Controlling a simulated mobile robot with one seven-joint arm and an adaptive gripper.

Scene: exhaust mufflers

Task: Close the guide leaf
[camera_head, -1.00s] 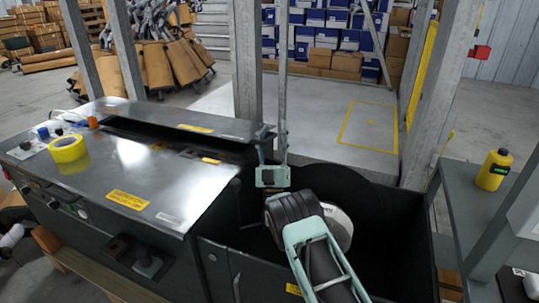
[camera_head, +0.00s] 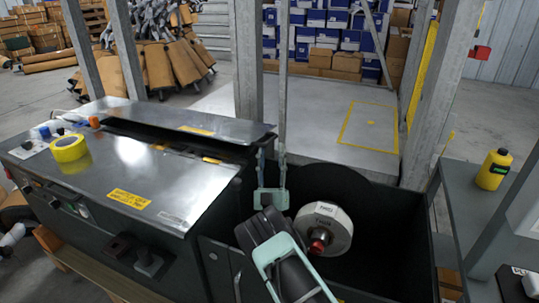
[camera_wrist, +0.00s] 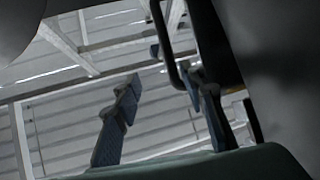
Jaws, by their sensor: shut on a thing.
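My gripper (camera_head: 271,152) points upward beside the right end of the machine's steel top, over the near left part of the dark bin. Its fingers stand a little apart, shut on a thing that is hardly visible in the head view. In the wrist view, a thin dark curved bar (camera_wrist: 160,35) runs down between the fingers and meets the right one. I take this bar to be what is held. I cannot tell for certain which part is the guide leaf. The long steel cover strip (camera_head: 225,134) lies flat behind a dark slot.
A white roll with a red knob (camera_head: 325,226) sits in the dark bin (camera_head: 385,235) right of my arm. Yellow tape (camera_head: 69,149) lies on the steel top. A yellow bottle (camera_head: 493,170) stands on a side bench. Upright steel posts stand behind the machine.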

